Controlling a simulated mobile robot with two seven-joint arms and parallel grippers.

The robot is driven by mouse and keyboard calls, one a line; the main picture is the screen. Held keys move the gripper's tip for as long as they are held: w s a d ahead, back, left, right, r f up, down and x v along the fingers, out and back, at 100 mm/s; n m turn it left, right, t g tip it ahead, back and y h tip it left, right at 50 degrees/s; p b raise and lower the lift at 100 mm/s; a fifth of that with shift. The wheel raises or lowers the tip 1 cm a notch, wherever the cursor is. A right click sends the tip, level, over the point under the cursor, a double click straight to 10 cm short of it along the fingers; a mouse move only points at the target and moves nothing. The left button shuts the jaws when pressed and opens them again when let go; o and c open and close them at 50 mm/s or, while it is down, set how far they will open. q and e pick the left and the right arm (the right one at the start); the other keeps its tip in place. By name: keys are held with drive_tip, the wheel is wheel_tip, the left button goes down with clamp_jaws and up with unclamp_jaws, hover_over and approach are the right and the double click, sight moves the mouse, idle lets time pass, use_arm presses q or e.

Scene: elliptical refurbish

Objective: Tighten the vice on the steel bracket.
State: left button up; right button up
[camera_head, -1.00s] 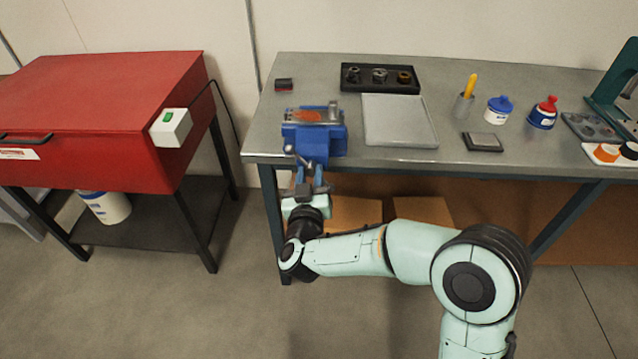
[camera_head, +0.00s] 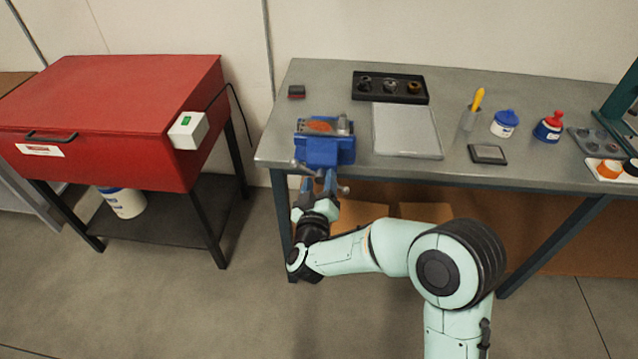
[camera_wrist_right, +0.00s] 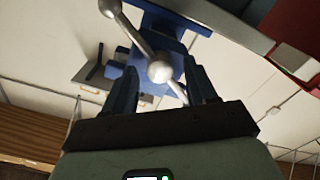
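The blue vice (camera_head: 325,150) is mounted at the left front edge of the workbench. A flat piece with a rusty patch, apparently the steel bracket (camera_head: 320,126), lies at its jaws; the clamping gap cannot be made out. The vice's steel handle bar (camera_head: 305,167) slants below the vice's front. My right gripper (camera_head: 318,178) points up at the handle from below. In the right wrist view, its fingers (camera_wrist_right: 160,88) are spread, with the handle's ball end (camera_wrist_right: 160,68) showing between them. I cannot tell whether they touch it. My left gripper is out of view.
A grey plate (camera_head: 407,130) and a black tray of parts (camera_head: 390,87) lie right of the vice. Bottles and a pad (camera_head: 487,154) stand farther right. A red cabinet (camera_head: 120,115) stands to the left, with a floor gap before the bench.

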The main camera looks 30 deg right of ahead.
drive_tip(key=shift+s, duration=0.1)
drive_tip(key=v, duration=1.3)
drive_tip(key=shift+s, duration=0.15)
